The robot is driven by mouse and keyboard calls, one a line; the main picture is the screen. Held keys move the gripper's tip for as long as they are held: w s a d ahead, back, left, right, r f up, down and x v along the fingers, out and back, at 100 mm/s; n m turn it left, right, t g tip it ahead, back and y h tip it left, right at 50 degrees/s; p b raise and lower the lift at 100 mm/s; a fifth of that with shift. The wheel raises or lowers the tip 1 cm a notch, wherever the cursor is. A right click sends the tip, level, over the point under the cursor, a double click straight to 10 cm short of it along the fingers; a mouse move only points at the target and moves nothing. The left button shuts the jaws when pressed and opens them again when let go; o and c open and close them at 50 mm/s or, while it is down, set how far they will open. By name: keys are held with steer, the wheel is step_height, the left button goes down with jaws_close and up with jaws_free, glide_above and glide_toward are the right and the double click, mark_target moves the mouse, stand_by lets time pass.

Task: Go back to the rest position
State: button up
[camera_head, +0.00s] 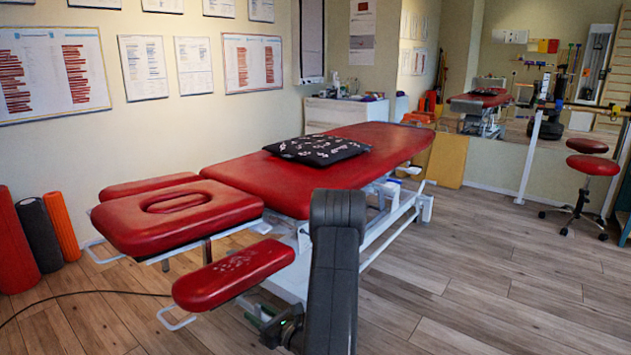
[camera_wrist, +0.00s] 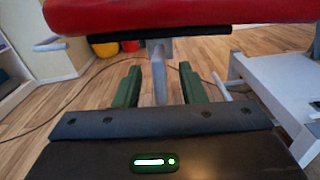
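My gripper (camera_wrist: 160,80) shows in the wrist view as two green fingers standing well apart, with nothing held between them. A grey metal post of the couch shows beyond the gap. In the head view my dark grey arm (camera_head: 336,250) rises in front of the red treatment couch (camera_head: 290,172). Its lower end is low beside the couch frame, below the red armrest pad (camera_head: 232,273), and the fingers are hard to make out there. In the wrist view a red pad (camera_wrist: 190,14) spans the top, above the fingers.
A black patterned cushion (camera_head: 318,149) lies on the couch. Foam rollers (camera_head: 61,225) stand at the left wall. A red stool (camera_head: 592,166) stands at the right. A white frame part (camera_wrist: 285,90) is close on the wrist view's right. Wooden floor is clear at the right front.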

steer(key=shift+x, duration=1.1)
steer(key=shift+a+r+m+p, duration=0.15)
steer(key=shift+r+m+p, duration=0.15)
steer(key=shift+p, duration=0.2)
steer(key=shift+m+p, duration=0.85)
steer(key=shift+m, duration=0.15)
steer(key=m+p, duration=0.4)
steer(key=m, duration=0.1)
steer(key=shift+f, duration=0.1)
steer(key=shift+f+m+p, duration=0.15)
steer(key=shift+m+p, duration=1.2)
steer(key=shift+m, duration=0.35)
